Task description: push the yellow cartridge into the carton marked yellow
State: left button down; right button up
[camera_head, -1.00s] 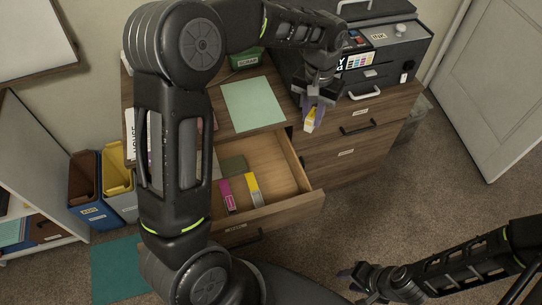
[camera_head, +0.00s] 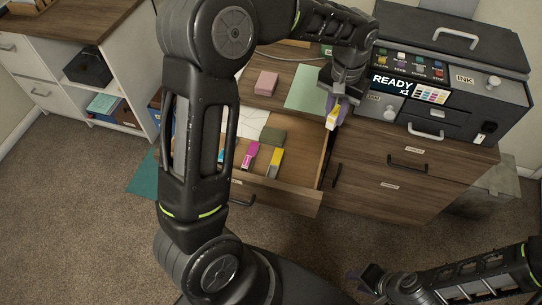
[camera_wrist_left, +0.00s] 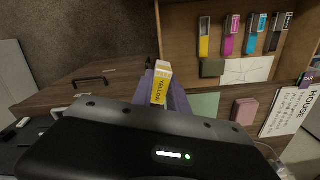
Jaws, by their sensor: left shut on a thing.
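The yellow cartridge (camera_head: 333,115), white at one end, is held in my left gripper (camera_head: 337,108), just right of the open drawer. In the left wrist view the cartridge (camera_wrist_left: 160,88) reads YELLOW and stands between the purple fingers. The yellow carton (camera_head: 275,163) lies in the drawer, left of and below the gripper in the head view. In the left wrist view the carton (camera_wrist_left: 204,37) is at upper right, apart from the cartridge. My right gripper (camera_head: 366,287) is low in the head view, its fingers apart and empty.
The open drawer (camera_head: 290,198) also holds a magenta carton (camera_head: 250,156), a dark green block (camera_head: 272,135) and a white sheet. Cyan and black cartons (camera_wrist_left: 277,32) show in the left wrist view. A printer (camera_head: 440,85) stands on the cabinet. A green sheet (camera_head: 305,88) lies on top.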

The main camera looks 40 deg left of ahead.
pick_arm(q)
jog(key=s+a+f+n+b, duration=0.2)
jog(key=s+a+f+b, duration=0.3)
jog(key=f, duration=0.3)
jog(key=s+a+f+n+b, duration=0.1)
jog(key=s+a+f+b, duration=0.4)
jog(key=a+f, duration=0.2)
jog(key=shift+s+a+f+n, duration=0.2)
jog(key=shift+f+n, duration=0.2)
jog(key=shift+f, duration=0.45)
jog(key=shift+f, duration=0.1)
jog(key=shift+f+b, duration=2.4)
jog(key=shift+f, duration=0.45)
jog(key=shift+f+b, duration=0.8)
jog(key=shift+f, duration=0.25)
jog(key=c, duration=1.2)
grip_release()
